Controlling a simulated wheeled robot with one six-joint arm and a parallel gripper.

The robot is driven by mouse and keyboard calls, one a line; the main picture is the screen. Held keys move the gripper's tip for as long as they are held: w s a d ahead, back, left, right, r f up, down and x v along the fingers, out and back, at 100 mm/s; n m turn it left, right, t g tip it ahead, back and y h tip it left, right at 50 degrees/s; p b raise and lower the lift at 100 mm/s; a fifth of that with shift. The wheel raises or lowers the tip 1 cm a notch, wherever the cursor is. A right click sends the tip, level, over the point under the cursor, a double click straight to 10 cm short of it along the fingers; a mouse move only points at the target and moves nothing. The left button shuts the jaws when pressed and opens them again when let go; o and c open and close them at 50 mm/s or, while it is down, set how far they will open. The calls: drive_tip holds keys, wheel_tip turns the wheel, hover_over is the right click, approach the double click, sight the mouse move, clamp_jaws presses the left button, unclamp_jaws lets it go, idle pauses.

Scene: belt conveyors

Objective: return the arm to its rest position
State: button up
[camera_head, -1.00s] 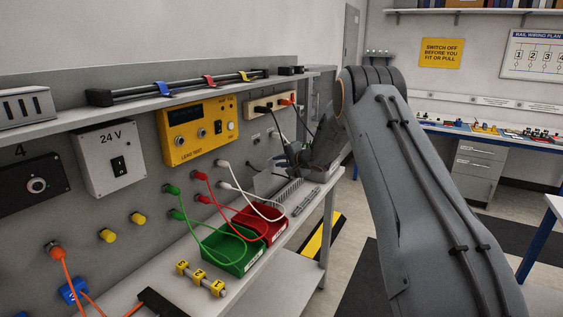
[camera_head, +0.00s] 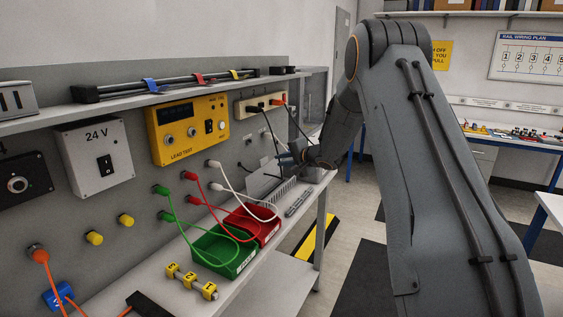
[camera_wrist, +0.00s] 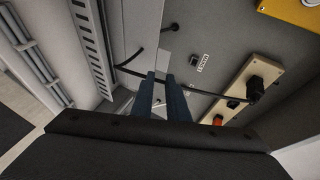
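A cream socket strip (camera_head: 259,102) with black and orange plugs is on the panel; it is close right of the fingers in the wrist view (camera_wrist: 238,100). Green (camera_head: 233,269) and red (camera_head: 268,231) bins with leads stand on the bench. Above runs a shelf (camera_head: 60,119).

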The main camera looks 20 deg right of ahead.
drive_tip(key=s+a+f+n+g+h+b, duration=0.1)
drive_tip(key=s+a+f+n+g, duration=0.1)
drive_tip(key=s, duration=1.4)
drive_tip(key=s+a+f+n+g+h+b, duration=0.1)
drive_tip(key=s+f+n+g, duration=0.3)
drive_tip(key=s, duration=1.3)
drive_tip(key=s+a+f+n+g+h+b, duration=0.1)
drive_tip(key=s+a+f+n+g+h, duration=0.2)
drive_tip(key=s, duration=1.4)
drive_tip(key=n+g, duration=0.2)
drive_tip(key=shift+a+f+n, duration=0.3)
drive_tip(key=shift+a, duration=0.05)
